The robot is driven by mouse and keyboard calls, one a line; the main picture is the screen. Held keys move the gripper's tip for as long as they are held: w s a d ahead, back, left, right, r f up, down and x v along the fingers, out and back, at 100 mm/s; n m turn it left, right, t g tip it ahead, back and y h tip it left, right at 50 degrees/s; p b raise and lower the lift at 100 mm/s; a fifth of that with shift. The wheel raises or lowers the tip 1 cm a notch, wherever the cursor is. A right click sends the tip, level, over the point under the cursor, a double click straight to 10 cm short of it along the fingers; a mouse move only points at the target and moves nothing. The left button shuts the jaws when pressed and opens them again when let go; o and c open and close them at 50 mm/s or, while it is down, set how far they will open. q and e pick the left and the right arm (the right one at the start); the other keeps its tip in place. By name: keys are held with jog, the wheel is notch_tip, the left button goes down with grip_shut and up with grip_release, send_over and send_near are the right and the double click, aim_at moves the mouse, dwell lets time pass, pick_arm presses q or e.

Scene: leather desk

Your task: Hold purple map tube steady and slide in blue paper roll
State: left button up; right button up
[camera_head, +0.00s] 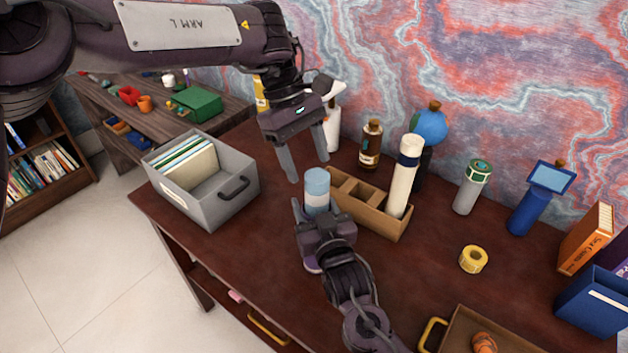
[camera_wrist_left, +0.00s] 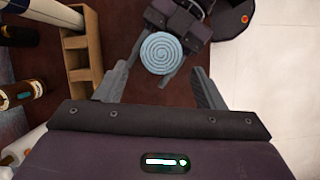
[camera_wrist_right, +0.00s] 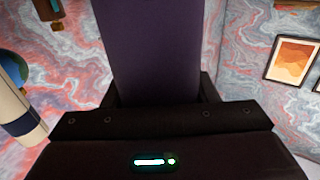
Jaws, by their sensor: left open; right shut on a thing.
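The purple map tube (camera_wrist_right: 150,50) stands roughly upright in my right gripper (camera_head: 318,212), which is shut on it. In the head view my gripper hides most of the tube, and only its purple foot (camera_head: 312,266) shows below. The blue paper roll (camera_head: 317,182) stands upright, rising above the right gripper in line with the tube. How deep it sits in the tube is hidden. Its spiral end (camera_wrist_left: 161,52) faces the left wrist camera. My left gripper (camera_head: 308,170) is open just above the roll, fingers apart and pointing down, not holding it.
A wooden divided holder (camera_head: 372,216) with a cream roll (camera_head: 404,178) stands right of the tube. A grey file box (camera_head: 228,205) stands left. Bottles are behind. A yellow tape roll (camera_head: 473,260) and a tray (camera_head: 455,335) lie to the right. The desk's front edge is close.

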pick_arm(q)
jog(key=shift+v, duration=2.3)
pick_arm(e)
jog(key=o, duration=1.1)
